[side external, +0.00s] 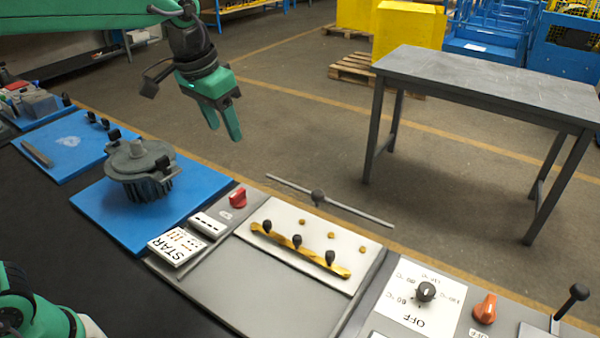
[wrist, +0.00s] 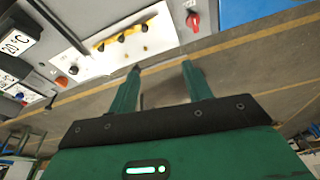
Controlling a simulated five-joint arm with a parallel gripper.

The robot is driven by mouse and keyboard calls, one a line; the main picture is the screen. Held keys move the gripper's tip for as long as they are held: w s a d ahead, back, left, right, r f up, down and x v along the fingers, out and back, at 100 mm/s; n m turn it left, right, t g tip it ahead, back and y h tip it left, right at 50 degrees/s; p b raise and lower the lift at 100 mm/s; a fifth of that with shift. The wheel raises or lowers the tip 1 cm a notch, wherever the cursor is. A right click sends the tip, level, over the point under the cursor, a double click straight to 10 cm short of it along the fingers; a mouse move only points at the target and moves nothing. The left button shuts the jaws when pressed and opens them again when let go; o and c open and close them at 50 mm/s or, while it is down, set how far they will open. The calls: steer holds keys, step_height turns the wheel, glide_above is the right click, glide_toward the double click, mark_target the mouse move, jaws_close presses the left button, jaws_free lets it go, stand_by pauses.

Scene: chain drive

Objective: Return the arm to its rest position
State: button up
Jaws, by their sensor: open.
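My gripper (side external: 222,120) is green and hangs in the air above and behind the workbench, its fingers pointing down. Its two fingers are apart with nothing between them. In the wrist view my gripper (wrist: 160,70) also shows open and empty, with floor behind the fingers. It touches nothing in either view. The rest position is not marked in these frames.
A grey round fixture (side external: 140,170) stands on a blue mat (side external: 95,215) left of and below my gripper. A white panel with a yellow bar (side external: 300,250) and black knobs lies right of it. A thin rod (side external: 345,208) extends behind the panel. A grey table (side external: 500,85) stands beyond.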

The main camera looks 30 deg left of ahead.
steer(key=s+a+f+n+t, duration=0.1)
steer(key=s+a+f, duration=0.1)
steer(key=s, duration=0.7)
steer(key=s+a+f+t, duration=0.1)
steer(key=s+a+f, duration=0.2)
steer(key=s, duration=0.6)
steer(key=shift+s+a+f+n+t, duration=0.2)
steer(key=shift+a+n+t, duration=0.2)
steer(key=shift+a, duration=0.85)
